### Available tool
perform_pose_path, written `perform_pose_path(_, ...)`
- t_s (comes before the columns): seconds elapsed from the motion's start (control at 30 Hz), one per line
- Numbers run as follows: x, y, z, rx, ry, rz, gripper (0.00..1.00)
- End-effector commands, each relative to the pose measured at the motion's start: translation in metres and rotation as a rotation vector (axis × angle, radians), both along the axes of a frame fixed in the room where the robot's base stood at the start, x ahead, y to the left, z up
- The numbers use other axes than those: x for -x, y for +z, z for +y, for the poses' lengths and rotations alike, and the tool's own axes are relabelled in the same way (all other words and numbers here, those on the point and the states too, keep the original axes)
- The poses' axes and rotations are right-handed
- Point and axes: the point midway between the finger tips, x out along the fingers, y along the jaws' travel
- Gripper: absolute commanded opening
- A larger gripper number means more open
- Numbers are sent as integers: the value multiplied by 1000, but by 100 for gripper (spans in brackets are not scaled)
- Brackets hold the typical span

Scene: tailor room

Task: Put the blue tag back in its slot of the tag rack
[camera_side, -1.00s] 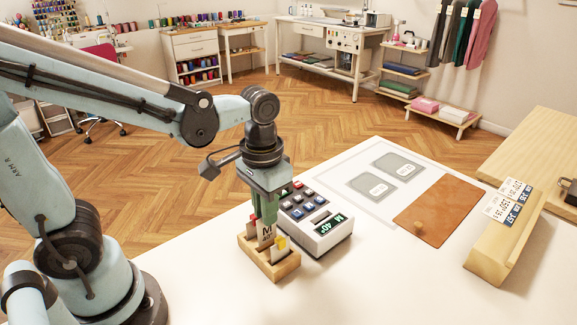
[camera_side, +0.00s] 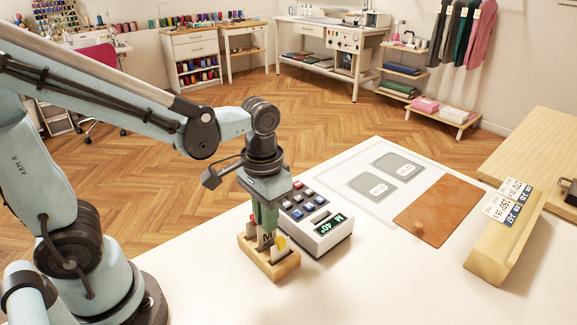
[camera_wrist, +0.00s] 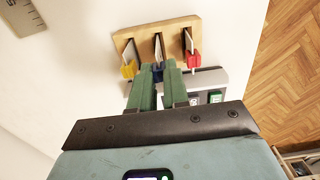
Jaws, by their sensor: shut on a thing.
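The wooden tag rack (camera_side: 275,272) stands on the white table. It also shows in the wrist view (camera_wrist: 140,38). My gripper (camera_side: 264,228) is directly over its middle slot. In the wrist view my gripper's green fingers (camera_wrist: 159,68) are shut on the blue tag (camera_wrist: 158,74), at its blue end. The tag's white card stands upright in the middle slot, low in the rack. Its bottom edge is hidden. A yellow tag (camera_wrist: 128,69) and a red tag (camera_wrist: 193,60) stand in the slots on either side.
A keypad device (camera_side: 322,236) with a lit display stands close behind the rack. A brown mat (camera_side: 440,208) and a wooden block with printed labels (camera_side: 490,262) are to the right. The table front is clear.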

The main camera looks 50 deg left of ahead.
Motion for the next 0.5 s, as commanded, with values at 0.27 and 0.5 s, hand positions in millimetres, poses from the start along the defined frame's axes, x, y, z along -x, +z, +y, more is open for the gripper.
perform_pose_path(0.27, 0, -8, 0, 0, 0, 0, 0)
perform_pose_path(0.5, 0, -14, 0, 0, 0, 0, 0)
